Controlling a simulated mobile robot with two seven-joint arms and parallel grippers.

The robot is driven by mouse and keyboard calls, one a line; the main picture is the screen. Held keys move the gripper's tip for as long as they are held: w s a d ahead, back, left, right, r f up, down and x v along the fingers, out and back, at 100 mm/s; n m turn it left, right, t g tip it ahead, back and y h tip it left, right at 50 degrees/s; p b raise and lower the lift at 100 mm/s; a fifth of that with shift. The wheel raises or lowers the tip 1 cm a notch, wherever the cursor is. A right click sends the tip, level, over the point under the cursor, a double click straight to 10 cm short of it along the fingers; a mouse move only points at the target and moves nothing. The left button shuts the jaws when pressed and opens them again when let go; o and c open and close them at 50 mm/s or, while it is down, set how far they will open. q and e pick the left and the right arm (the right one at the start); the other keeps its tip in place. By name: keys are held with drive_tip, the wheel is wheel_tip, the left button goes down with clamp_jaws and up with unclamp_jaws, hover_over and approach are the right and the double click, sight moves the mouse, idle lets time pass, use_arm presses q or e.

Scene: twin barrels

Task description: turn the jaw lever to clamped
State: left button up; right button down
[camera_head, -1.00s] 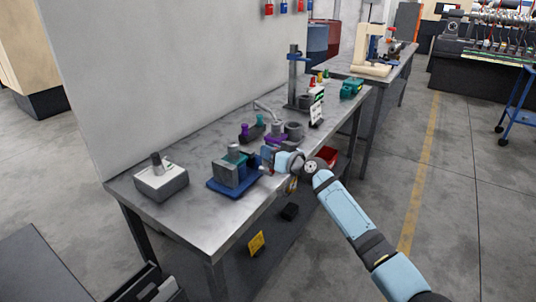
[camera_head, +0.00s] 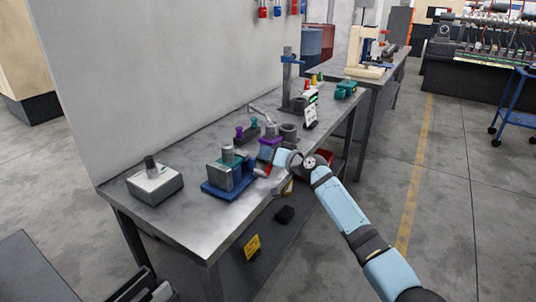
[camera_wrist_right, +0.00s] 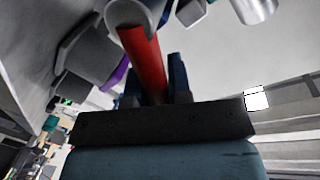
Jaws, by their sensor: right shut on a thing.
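A vise-like fixture with a blue base (camera_head: 212,189), grey jaw block and teal parts stands near the front edge of the grey bench. A red lever (camera_head: 265,169) shows at its right side; I take it as the jaw lever. In the right wrist view the red lever (camera_wrist_right: 143,52) runs up from between the dark fingers to a grey round part. My right gripper (camera_head: 268,172) is shut on the lever, and its fingers also show in the wrist view (camera_wrist_right: 153,88). The fingertips are small in the head view. My left gripper is not in view.
A grey box with a black knob (camera_head: 155,184) stands left of the fixture on the bench (camera_head: 200,228). Purple and teal parts (camera_head: 246,131), a grey stand (camera_head: 288,80) and a white sign (camera_head: 310,117) stand farther back. The bench's front left is clear.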

drive_tip(key=c, duration=1.1)
unclamp_jaws()
drive_tip(key=shift+o, duration=0.2)
use_arm(q)
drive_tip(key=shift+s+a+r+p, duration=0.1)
drive_tip(key=shift+p, duration=0.65)
use_arm(e)
drive_tip(key=v, duration=1.4)
